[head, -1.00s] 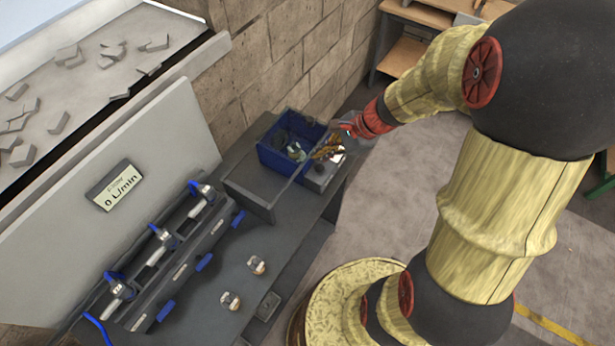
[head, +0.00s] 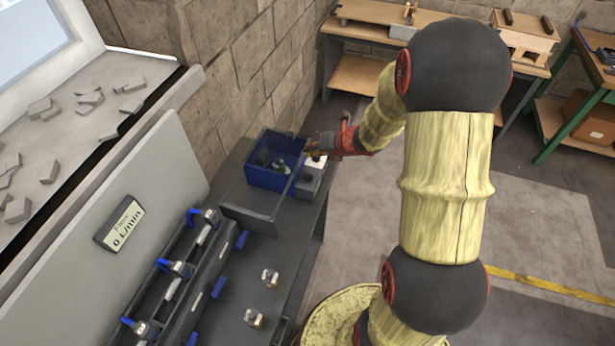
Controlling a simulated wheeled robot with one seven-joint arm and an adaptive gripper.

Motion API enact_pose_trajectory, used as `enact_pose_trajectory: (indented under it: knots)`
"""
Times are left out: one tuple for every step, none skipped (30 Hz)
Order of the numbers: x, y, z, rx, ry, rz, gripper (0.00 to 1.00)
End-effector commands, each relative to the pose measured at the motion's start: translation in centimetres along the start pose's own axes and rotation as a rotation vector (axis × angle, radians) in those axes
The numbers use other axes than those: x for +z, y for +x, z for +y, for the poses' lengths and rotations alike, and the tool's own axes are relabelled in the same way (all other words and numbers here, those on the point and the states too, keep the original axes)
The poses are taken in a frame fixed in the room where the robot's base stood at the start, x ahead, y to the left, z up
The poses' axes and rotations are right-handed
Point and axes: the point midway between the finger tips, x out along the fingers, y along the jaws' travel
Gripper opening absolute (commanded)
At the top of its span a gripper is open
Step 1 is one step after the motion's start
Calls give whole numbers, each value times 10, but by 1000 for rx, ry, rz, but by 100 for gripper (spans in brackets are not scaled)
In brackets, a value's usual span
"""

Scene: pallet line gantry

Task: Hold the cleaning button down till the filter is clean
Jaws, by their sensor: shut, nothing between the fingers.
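My gripper (head: 316,148) is at the end of my red wrist, beside the right side of a blue bin (head: 268,178). It is shut and small in the head view, over or just behind a small grey box (head: 309,188) with a pale top. I cannot tell whether the fingertips touch the box. No cleaning button can be made out; the gripper may hide it. The filter cannot be singled out. A display (head: 120,223) on the light panel reads 0 L/min.
Metal valves with blue handles (head: 176,268) stand in a dark rack left of the bench. Two small metal fittings (head: 270,277) lie on the dark bench top (head: 232,303). A block wall is behind the bin. The floor to the right is open, with wooden worktables (head: 372,34) behind.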

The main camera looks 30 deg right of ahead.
Motion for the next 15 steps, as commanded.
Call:
enact_pose_trajectory:
  knots:
    - [0,0,0,0,2,0,0]
    - [0,0,0,0,2,0,0]
    - [0,0,0,0,2,0,0]
    - [0,0,0,0,2,0,0]
    - [0,0,0,1,1,0,0]
    - [0,0,0,1,1,1,0]
    - [0,0,0,1,1,1,0]
    - [0,0,0,1,1,1,0]
    - [0,0,0,1,0,1,0]
    - [0,0,0,1,0,1,0]
    - [-1,1,0,1,0,1,0]
    - [-1,2,-1,1,0,1,0]
    - [-2,2,-1,1,0,1,0]
    - [-3,3,-2,1,0,1,0]
    - [-4,5,-3,1,0,1,0]
